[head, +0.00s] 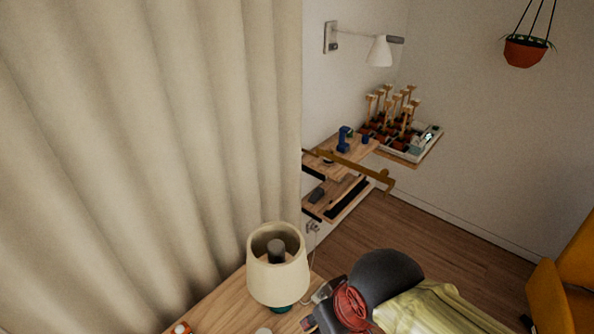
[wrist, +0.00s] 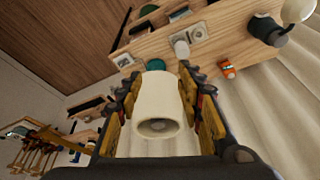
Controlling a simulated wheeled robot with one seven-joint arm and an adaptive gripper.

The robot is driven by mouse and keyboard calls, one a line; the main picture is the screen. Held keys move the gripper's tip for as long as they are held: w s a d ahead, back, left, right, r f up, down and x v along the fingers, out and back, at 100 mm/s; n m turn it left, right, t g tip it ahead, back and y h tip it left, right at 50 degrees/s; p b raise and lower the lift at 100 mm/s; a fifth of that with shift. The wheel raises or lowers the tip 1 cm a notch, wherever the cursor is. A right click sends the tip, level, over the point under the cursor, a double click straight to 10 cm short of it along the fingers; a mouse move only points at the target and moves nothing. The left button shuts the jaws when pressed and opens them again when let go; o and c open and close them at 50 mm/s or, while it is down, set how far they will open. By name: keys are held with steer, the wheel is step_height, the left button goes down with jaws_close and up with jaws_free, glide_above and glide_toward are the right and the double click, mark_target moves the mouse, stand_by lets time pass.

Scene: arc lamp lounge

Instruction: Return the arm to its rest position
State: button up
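My gripper (wrist: 160,84) is open, its two yellow-padded fingers spread apart. In the wrist view a cream lamp shade (wrist: 158,103) with a bulb inside shows between the fingers, with its teal base (wrist: 155,65) beyond. No clear contact with the fingers shows. In the head view the cream table lamp (head: 278,272) stands upright on a wooden tabletop (head: 215,309). My gripper (head: 316,306) is just to the lamp's right, its fingers mostly hidden. My dark, rounded arm link (head: 387,274) is right of it.
A beige curtain (head: 150,140) fills the left. Wall shelves (head: 345,197) and a tray with several wooden-handled things (head: 420,138) are behind. A wall lamp (head: 380,51) and hanging pot (head: 526,51) are above. An orange chair (head: 565,285) is at right. Open floor (head: 450,245) lies between.

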steer(key=d+r+m+t+h+b, duration=0.1)
steer(key=d+m, duration=0.4)
steer(key=d, duration=0.9)
steer(key=shift+w+d+r+m+t+h+b, duration=0.35)
steer(key=shift+t+h+b, duration=0.15)
steer(key=shift+t+b, duration=0.25)
steer(key=shift+c, duration=0.9)
